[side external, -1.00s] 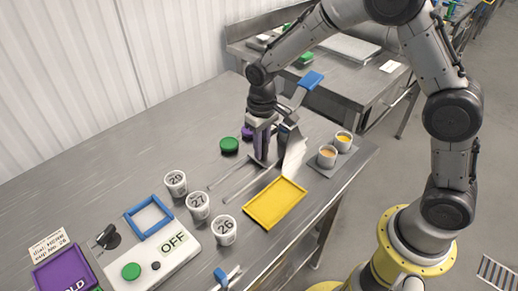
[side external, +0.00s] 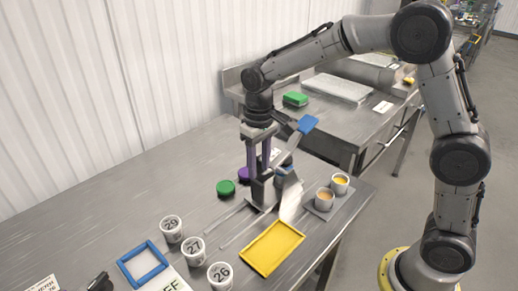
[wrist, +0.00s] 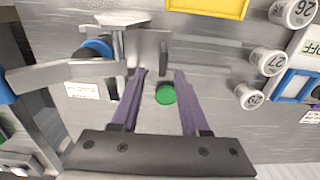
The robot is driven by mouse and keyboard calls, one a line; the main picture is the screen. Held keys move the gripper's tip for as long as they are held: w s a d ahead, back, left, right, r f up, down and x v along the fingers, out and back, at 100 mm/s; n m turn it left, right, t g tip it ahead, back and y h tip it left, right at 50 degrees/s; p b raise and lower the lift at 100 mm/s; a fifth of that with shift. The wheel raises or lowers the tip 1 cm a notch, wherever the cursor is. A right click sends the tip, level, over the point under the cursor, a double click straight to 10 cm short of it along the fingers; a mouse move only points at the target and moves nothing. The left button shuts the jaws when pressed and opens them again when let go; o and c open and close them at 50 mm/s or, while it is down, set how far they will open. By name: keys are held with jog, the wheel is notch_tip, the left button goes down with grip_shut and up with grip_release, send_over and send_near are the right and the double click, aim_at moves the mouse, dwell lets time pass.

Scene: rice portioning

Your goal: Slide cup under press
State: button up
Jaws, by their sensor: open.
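My gripper (side external: 260,170) points down, with its two purple fingers apart, above the metal press (side external: 262,190). In the wrist view the fingertips (wrist: 158,72) lie on either side of grey metal parts of the press (wrist: 151,46); whether they touch is unclear. The press has a lever with a blue handle (side external: 309,123). White cups marked 29 (side external: 171,229), 27 (side external: 193,251) and 26 (side external: 220,276) stand upright on the table, left of the press. Two cups with orange (side external: 325,200) and yellow (side external: 341,184) contents stand right of it. No cup shows between the fingers.
Thin rails (side external: 240,234) lie left of the press, and a yellow tray (side external: 272,248) lies in front. A blue frame (side external: 143,264) is at the lower left. The table's left back is clear.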

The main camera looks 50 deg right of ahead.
jog(key=shift+r, duration=2.5)
jog(key=s+d+r+t, duration=0.3)
jog(key=s+d+r, duration=0.1)
jog(key=s+r, duration=0.65)
jog(key=s+d+f+t, duration=0.1)
jog(key=s+f, duration=0.2)
jog(key=s, duration=0.4)
jog(key=s+d+f+t, duration=0.1)
jog(key=s+f, duration=0.3)
jog(key=s, duration=0.3)
jog(key=shift+s+t, duration=0.3)
